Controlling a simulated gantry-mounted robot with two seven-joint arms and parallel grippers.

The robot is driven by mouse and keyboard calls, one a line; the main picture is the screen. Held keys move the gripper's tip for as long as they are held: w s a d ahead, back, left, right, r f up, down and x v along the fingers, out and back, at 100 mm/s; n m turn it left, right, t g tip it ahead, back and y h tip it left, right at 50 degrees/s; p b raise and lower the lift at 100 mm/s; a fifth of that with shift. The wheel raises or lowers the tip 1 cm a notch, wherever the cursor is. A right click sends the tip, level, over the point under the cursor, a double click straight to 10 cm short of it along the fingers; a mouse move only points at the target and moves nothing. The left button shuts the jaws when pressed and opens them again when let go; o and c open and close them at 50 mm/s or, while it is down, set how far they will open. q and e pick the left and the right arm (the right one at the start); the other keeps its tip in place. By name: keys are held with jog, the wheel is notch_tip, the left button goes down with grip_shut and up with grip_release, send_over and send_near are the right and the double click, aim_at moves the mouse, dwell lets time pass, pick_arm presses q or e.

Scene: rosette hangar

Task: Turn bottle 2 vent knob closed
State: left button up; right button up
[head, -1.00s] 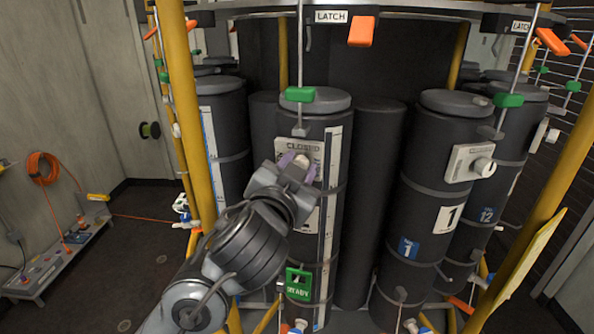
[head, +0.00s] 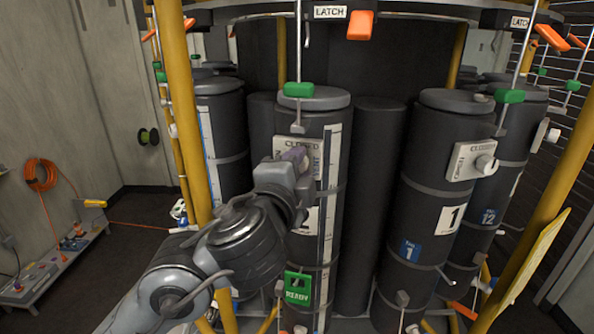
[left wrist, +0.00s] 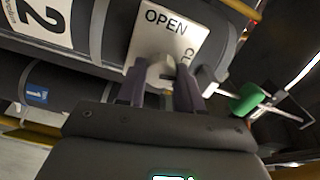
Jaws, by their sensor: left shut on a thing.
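Bottle 2 (head: 307,250) is the dark upright cylinder in the middle of the head view, with a white "2" label partly behind my arm. Its vent plate (head: 286,143) reads "CLOSED" along the top. In the left wrist view the plate (left wrist: 176,22) shows "OPEN" and part of "CLOSED". My left gripper (head: 298,157) is at the plate, its purple fingers around the pale vent knob (left wrist: 160,70). The left wrist view shows the fingers (left wrist: 162,88) on both sides of the knob. In the head view my gripper mostly hides the knob. My right gripper is out of view.
Bottle 1 (head: 426,215) stands to the right with its own vent knob (head: 486,165). A yellow post (head: 190,130) rises close left of my arm. A green handle (head: 299,90) hangs above bottle 2, and a green "READY" tag (head: 298,287) sits low on it.

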pick_arm(q)
jog(key=shift+m, duration=1)
jog(key=o, duration=1)
jog(key=shift+o, duration=0.2)
jog(key=p+v, duration=0.1)
jog(key=v, duration=1)
jog(key=shift+p, duration=0.3)
jog(key=shift+w, duration=0.1)
